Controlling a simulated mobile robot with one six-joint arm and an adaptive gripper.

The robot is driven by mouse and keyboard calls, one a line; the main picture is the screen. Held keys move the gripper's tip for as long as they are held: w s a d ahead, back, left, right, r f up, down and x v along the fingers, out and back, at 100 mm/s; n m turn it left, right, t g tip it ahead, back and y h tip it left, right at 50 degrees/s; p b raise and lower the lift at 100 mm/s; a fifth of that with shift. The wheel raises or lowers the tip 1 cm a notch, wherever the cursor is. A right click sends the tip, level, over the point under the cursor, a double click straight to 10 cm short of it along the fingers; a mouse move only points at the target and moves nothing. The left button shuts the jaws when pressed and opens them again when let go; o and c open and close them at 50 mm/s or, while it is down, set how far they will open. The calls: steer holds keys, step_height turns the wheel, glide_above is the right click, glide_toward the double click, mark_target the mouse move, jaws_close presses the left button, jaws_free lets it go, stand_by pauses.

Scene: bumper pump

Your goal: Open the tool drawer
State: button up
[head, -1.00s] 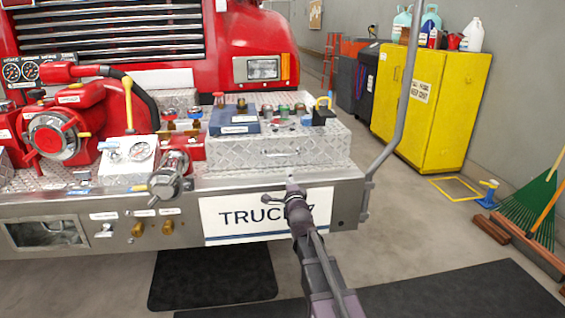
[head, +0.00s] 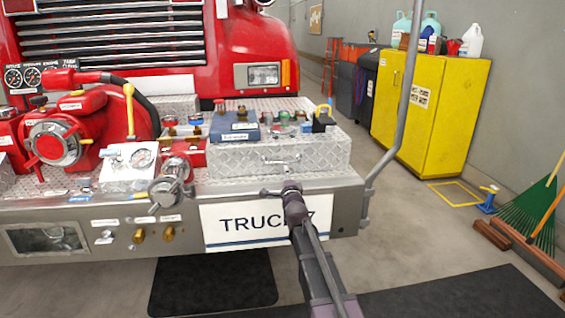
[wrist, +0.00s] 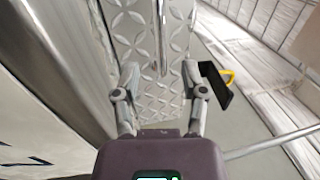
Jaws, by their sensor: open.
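The tool drawer (head: 235,165) is a silver diamond-plate box on the truck's bumper, and it looks shut. Its thin bar handle (wrist: 162,35) runs up the wrist view, against the diamond-plate front (wrist: 140,102). In the wrist view my gripper (wrist: 160,72) is open, one finger on each side of the handle's line. I cannot tell whether a finger touches the drawer.
On the drawer's top stand a blue box (head: 234,127), several small fittings and a black holder with a yellow loop (head: 323,121). A valve (head: 172,182) is at the left. A grey pole (head: 403,115) rises at the right.

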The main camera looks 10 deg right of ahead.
mark_target(283, 163)
steer(key=w, duration=0.2)
steer(key=w+r+p, duration=0.1)
steer(key=w, duration=0.4)
steer(key=shift+w+r, duration=0.25)
steer(key=shift+w, duration=0.1)
jaws_close()
